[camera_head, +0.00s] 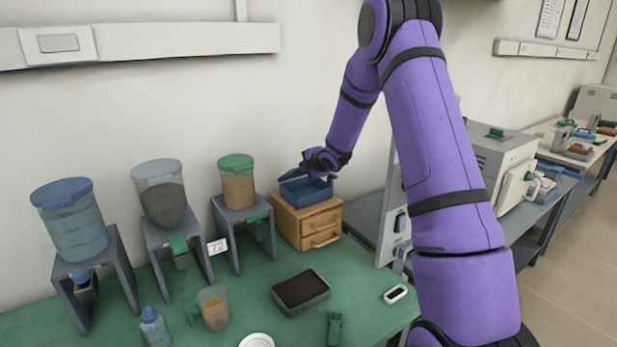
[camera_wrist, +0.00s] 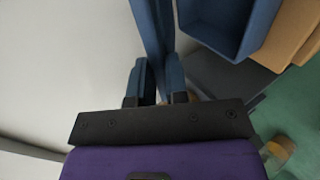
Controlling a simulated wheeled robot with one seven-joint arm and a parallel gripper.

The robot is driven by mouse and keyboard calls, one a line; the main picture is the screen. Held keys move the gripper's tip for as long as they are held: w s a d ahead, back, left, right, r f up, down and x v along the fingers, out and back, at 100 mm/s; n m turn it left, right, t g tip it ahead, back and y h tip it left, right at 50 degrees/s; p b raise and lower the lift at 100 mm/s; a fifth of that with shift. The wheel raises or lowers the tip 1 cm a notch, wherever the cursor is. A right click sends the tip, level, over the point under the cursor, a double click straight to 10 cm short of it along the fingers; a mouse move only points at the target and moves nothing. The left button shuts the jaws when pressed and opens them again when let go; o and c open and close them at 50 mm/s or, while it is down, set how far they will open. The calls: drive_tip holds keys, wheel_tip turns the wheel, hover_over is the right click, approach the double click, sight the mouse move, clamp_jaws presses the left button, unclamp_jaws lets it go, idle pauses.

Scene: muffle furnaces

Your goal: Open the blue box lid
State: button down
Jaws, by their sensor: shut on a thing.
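The blue box (camera_head: 308,192) sits on a small wooden drawer unit in the head view. The wrist view shows its open inside and rim (camera_wrist: 232,53) at the top right. The blue lid (camera_head: 291,175) is raised and tilted away from the box opening. In the wrist view the lid (camera_wrist: 153,30) appears nearly edge-on and runs down between the fingers. My gripper (camera_head: 308,168) is just above the box. Its two fingers (camera_wrist: 160,85) are shut on the lid. The hinge and the gripped edge are mostly hidden.
The wooden drawer unit (camera_head: 311,226) stands against the wall. To its left are dispensers on grey stands, the nearest with a green lid (camera_head: 237,161). A dark-filled tray (camera_head: 301,292) lies on the green table (camera_head: 358,282). A grey furnace (camera_head: 500,150) stands to the right.

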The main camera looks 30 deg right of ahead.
drive_tip(key=w+r, duration=0.3)
drive_tip(key=shift+w+r, duration=0.1)
drive_tip(key=shift+r, duration=0.05)
drive_tip(key=shift+w+a+r, duration=0.1)
drive_tip(key=shift+w+r, duration=0.2)
drive_tip(key=shift+w, duration=0.25)
drive_tip(key=shift+w+r, duration=0.3)
drive_tip(key=shift+w, duration=0.2)
drive_tip(key=c, duration=1.2)
unclamp_jaws()
drive_tip(key=shift+w+f, duration=0.1)
drive_tip(key=shift+f, duration=0.05)
drive_tip(key=shift+o, duration=0.2)
drive_tip(key=v, duration=1.1)
